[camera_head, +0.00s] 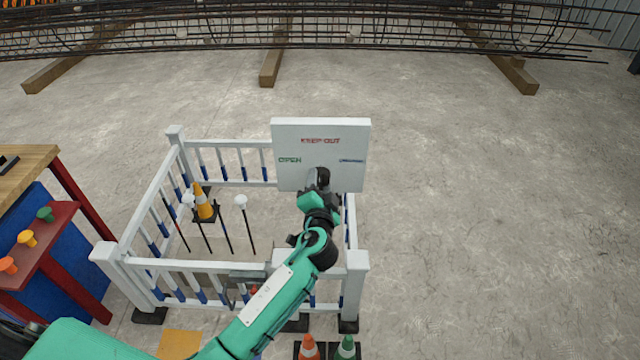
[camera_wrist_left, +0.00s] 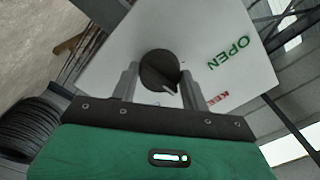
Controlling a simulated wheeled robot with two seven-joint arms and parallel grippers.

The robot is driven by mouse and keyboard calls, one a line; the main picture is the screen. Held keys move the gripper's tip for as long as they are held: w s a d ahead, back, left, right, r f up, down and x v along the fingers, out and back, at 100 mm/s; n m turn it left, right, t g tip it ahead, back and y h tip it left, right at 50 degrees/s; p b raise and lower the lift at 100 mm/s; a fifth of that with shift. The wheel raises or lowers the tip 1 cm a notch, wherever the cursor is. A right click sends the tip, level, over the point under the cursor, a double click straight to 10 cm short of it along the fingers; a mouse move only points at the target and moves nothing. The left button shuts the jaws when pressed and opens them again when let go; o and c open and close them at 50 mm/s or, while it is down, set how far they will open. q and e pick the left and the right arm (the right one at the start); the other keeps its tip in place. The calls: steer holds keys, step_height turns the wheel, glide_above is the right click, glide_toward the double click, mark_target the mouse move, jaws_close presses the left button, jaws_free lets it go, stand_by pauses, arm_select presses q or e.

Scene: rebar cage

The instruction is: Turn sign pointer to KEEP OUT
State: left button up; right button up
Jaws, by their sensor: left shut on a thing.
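The white sign board (camera_head: 347,130) stands upright on the fence, with red KEEP OUT at the top, green OPEN at left and blue lettering at right. My left gripper (camera_head: 318,188) is at the lower middle of the board and hides part of it. In the left wrist view, the dark round pointer knob (camera_wrist_left: 158,68) sits between the fingers of my left gripper (camera_wrist_left: 159,78), which is shut on it. A white mark on the knob lies on the side towards the red lettering; its exact aim is hard to tell. My right gripper is out of view.
A white fence (camera_head: 215,265) with blue-banded bars surrounds an orange cone (camera_head: 203,203) and white-capped rods. My left arm reaches over its front. A workbench (camera_head: 28,168) stands at left; small cones (camera_head: 309,347) are at the bottom. The floor at right is clear.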

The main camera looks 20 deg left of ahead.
arm_select(q)
steer(key=shift+m, duration=0.5)
steer(key=o, duration=1)
steer(key=shift+s+d+f, duration=0.1)
steer(key=shift+s, duration=0.15)
steer(key=shift+b+v, duration=1.85)
steer(key=shift+v, duration=4.8)
